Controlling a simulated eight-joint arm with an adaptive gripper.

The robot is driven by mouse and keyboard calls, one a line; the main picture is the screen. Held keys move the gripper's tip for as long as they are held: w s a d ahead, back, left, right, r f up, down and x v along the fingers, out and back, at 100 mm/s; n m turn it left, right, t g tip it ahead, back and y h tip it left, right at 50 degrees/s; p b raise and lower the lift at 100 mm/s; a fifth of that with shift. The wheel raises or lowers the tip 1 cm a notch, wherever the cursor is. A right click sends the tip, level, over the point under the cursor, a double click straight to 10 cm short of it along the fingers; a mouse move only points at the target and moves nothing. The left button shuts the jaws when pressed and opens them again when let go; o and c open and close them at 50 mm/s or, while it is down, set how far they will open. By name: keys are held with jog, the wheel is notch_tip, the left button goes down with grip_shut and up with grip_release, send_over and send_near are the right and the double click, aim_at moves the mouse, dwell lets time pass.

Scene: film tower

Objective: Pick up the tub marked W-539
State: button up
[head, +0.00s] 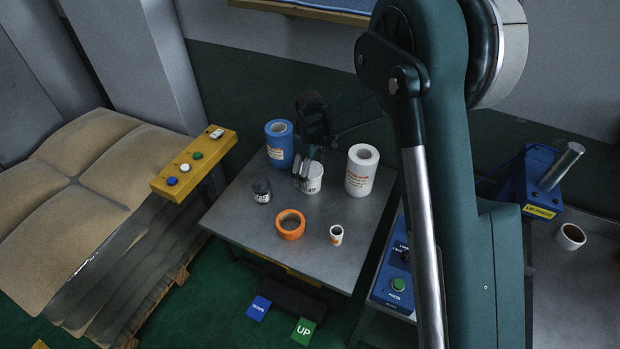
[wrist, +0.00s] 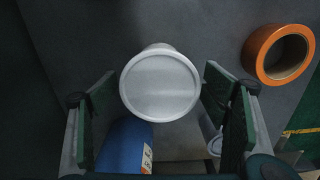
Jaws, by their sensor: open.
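A white tub (head: 314,181) stands upright on the grey table (head: 238,207). Its label is partly hidden by my gripper; it seems to end in "39". My gripper (head: 302,173) is open at the tub's upper left in the head view. In the wrist view, the round white lid (wrist: 160,85) lies between the open fingers of my gripper (wrist: 158,78), with a gap on each side. A dark tub (head: 262,191) with a pale marking stands left of the white tub; its marking is too small to read.
A blue roll (head: 279,148) stands behind, and a white roll (head: 358,178) stands close on the right. An orange tape roll (head: 290,231) and a small white roll (head: 336,236) are in front. A yellow button bar (head: 195,165) borders the table's left.

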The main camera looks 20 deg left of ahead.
jog(key=shift+c, duration=0.5)
jog(key=c, duration=1.2)
jog(key=shift+r, duration=5)
